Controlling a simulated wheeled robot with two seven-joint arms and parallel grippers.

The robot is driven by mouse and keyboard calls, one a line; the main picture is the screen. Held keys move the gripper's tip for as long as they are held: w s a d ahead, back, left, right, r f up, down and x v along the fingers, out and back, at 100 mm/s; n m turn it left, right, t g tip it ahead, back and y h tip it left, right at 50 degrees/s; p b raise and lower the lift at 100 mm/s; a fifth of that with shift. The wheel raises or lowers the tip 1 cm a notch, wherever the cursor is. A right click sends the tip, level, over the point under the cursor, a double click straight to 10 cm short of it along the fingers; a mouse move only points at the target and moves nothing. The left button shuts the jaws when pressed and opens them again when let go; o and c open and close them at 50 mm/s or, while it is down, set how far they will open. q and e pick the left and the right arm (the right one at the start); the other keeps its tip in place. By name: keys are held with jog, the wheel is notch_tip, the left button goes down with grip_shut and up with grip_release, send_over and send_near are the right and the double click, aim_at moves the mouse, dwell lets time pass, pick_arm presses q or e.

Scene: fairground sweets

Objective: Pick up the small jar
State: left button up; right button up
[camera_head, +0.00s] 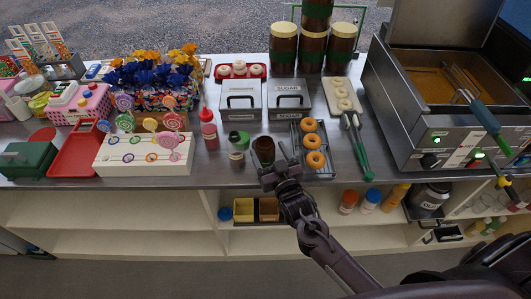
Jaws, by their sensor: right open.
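A small dark brown jar (263,147) stands near the front edge of the steel counter. My right gripper (273,158) is open at the counter's front edge. Its fingers point toward the back, right at the near side of the brown jar. The gripper hides the jar's lower part, and I cannot tell whether the fingers touch it. Just left of it stands another small jar with a green top (237,147). My left gripper is not in view.
A rack of doughnuts (313,160) lies close on the right of the gripper. Two grey sugar boxes (240,103) stand behind. A red bottle (208,130) and a white lollipop stand (140,158) are to the left. A fryer (440,125) fills the right.

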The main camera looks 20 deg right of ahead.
aim_at(263, 137)
jog(key=w+p, duration=0.1)
jog(key=w, duration=0.1)
jog(key=w+r+p, duration=0.1)
jog(key=w, duration=0.1)
jog(key=shift+w+a+r, duration=0.15)
jog(key=shift+w+r, duration=0.05)
jog(key=shift+w, duration=0.15)
jog(key=shift+w+f, duration=0.1)
jog(key=shift+w, duration=0.3)
jog(key=c, duration=1.4)
grip_shut()
